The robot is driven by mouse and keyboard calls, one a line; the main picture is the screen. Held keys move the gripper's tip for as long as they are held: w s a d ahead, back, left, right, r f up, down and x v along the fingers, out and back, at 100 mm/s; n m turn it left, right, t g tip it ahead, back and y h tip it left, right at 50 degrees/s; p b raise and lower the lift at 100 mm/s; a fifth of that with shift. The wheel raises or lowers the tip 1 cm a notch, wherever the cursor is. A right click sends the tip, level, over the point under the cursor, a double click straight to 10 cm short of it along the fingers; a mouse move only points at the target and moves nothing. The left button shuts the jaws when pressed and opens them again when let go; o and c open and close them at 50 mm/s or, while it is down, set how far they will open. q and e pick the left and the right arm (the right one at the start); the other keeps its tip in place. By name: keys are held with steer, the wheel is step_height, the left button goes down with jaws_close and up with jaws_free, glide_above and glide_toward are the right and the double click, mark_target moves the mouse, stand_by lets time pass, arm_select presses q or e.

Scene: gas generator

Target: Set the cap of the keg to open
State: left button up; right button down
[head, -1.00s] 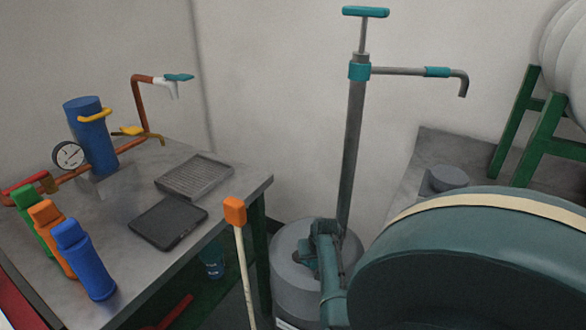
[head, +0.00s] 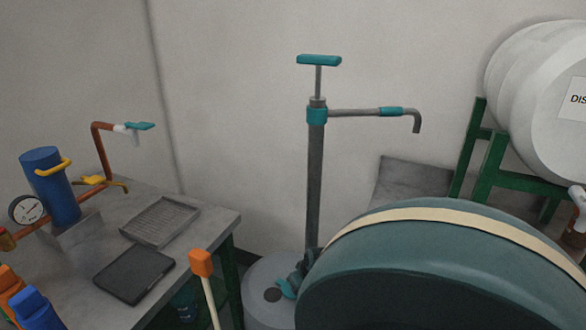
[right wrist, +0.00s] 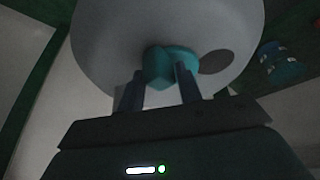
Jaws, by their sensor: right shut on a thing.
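The grey keg (head: 262,322) stands on the floor with a tall hand pump (head: 315,170) rising behind it. A round dark opening (head: 272,295) shows in its top; it also shows in the right wrist view (right wrist: 215,62). My right gripper (right wrist: 172,72) is shut on the teal cap (right wrist: 160,62), which is beside the opening. In the head view the right gripper (head: 290,283) and cap are small and partly hidden by my arm. I cannot tell how far the cap is above the keg top. My left gripper is not in view.
A metal table (head: 205,235) at left holds a blue cylinder (head: 50,185), a gauge (head: 27,209) and trays. An orange-tipped stick (head: 201,263) stands between table and keg. A white drum (head: 525,95) lies on a green rack at right. My right arm covers the lower right.

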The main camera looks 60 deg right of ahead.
steer(key=shift+s+d+r, duration=0.1)
steer(key=shift+d+r, duration=0.05)
steer(key=shift+d, duration=0.3)
steer(key=c, duration=1.3)
jaws_free()
steer(key=shift+o, duration=0.7)
steer(key=shift+a, duration=0.1)
step_height(320, 180, up, 10)
steer(key=shift+f+p, duration=0.1)
steer(key=shift+p, duration=1.15)
steer(key=shift+c, duration=0.5)
